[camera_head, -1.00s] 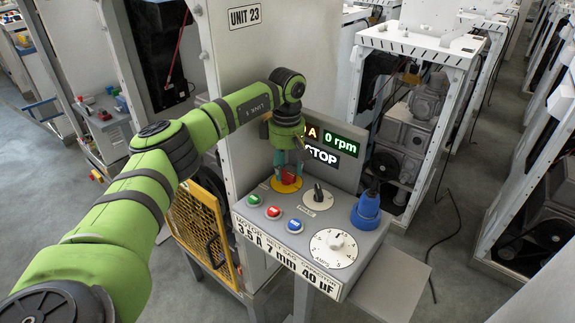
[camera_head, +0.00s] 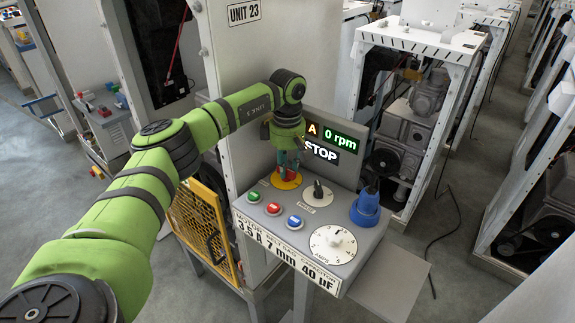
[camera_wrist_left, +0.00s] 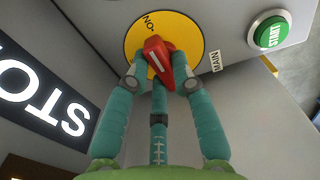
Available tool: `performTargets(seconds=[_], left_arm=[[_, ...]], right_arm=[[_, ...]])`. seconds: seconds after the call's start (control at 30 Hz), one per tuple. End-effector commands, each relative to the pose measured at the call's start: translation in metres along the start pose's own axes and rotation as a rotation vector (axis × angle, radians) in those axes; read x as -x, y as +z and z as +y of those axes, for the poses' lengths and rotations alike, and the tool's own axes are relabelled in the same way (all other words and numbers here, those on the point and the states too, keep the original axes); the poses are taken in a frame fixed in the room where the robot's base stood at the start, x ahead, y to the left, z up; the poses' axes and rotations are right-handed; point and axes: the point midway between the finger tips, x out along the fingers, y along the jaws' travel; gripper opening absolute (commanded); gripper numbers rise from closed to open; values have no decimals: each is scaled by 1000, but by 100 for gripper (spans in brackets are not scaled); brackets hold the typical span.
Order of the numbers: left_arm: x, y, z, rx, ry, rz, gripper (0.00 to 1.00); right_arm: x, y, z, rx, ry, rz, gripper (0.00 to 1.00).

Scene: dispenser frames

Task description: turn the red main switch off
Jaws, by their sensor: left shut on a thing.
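The red main switch (camera_wrist_left: 158,52) is a rotary knob on a round yellow plate (camera_wrist_left: 187,28) on the grey control panel. In the wrist view its upper end lies near the "ON" mark, and a "MAIN" label sits beside the plate. In the head view the red knob shows only partly under my left gripper (camera_head: 287,170), over the yellow plate (camera_head: 288,184). My left gripper, also in the wrist view (camera_wrist_left: 161,72), has teal fingers shut on the knob from both sides. The "OFF" mark is not visible. My right gripper is not in view.
Green (camera_head: 253,197), red (camera_head: 273,209) and blue (camera_head: 294,223) buttons sit in front of the switch. A black selector (camera_head: 318,191), a dial (camera_head: 333,246) and a blue plug (camera_head: 366,207) are to its right. The display (camera_head: 322,151) behind reads STOP and 0 rpm.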

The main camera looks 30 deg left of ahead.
Motion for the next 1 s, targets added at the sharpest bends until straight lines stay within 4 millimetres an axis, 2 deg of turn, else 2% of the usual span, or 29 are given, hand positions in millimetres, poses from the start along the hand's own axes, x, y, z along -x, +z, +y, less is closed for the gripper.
performTargets(seconds=[0.27,0.7,1.0], left_arm=[[-1,-1,0,186,-3,0,0],[-1,-2,-1,582,-4,0,0],[-1,-3,-2,775,-4,0,0]], right_arm=[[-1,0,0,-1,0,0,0],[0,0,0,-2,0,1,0],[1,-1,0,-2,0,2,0]])
